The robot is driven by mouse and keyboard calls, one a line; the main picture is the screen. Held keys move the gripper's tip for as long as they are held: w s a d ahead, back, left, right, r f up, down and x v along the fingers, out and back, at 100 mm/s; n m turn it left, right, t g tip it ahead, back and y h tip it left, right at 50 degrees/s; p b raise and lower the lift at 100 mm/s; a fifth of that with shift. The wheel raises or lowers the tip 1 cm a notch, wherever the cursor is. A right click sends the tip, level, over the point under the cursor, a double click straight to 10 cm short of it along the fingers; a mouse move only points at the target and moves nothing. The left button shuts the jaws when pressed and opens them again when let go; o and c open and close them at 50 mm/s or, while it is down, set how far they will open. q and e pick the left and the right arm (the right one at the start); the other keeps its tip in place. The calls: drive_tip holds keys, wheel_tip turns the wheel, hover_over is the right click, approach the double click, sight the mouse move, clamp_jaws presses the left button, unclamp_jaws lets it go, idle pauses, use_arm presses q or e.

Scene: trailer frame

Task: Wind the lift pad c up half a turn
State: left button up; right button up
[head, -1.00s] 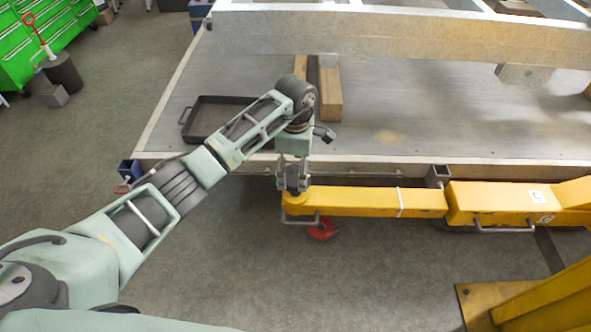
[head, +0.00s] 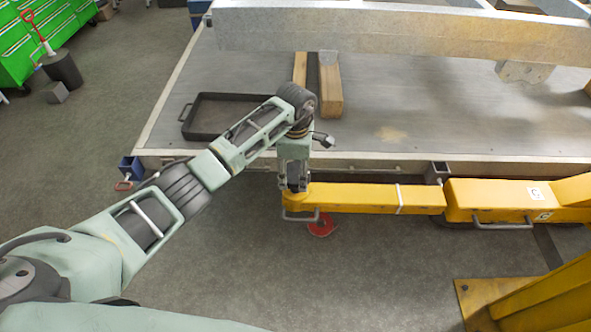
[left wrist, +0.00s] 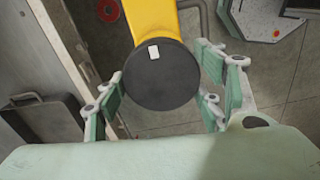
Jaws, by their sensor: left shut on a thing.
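Lift pad c (left wrist: 162,82) is a dark round disc with a small white mark, seen from above in the left wrist view. It sits on the end of the yellow lift arm (head: 370,198), which reaches in from the right in the head view. My left gripper (left wrist: 163,90) is shut on the pad, with fingers at its left and right sides. In the head view my left gripper (head: 294,188) points down onto the arm's end and mostly hides the pad. My right gripper is not in view.
A trailer bed (head: 420,125) lies just behind the lift arm, with a black tray (head: 215,130) and wooden blocks (head: 330,88) on it. A red object (head: 322,226) is on the floor below the arm. A yellow post base (head: 490,295) stands at the lower right.

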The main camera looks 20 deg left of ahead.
use_arm(q)
drive_tip(key=shift+w+a+f+n+b, duration=0.1)
drive_tip(key=shift+f+n+b, duration=0.05)
drive_tip(key=shift+n+b, duration=1.05)
drive_tip(key=n+b, duration=0.1)
drive_tip(key=n, duration=0.2)
drive_tip(key=shift+b, duration=0.4)
drive_tip(key=n+b, duration=0.2)
drive_tip(key=n, duration=0.4)
drive_tip(key=shift+s, duration=0.2)
drive_tip(key=n+b, duration=0.1)
drive_tip(key=n, duration=0.4)
drive_tip(key=shift+s, duration=0.1)
drive_tip(key=n, duration=0.5)
drive_tip(key=shift+s+b, duration=0.1)
drive_tip(key=shift+b, duration=0.3)
drive_tip(key=n, duration=1)
drive_tip(key=shift+s+d, duration=0.15)
drive_tip(key=shift+d, duration=0.05)
drive_tip(key=n, duration=0.4)
drive_tip(key=shift+n+p, duration=0.3)
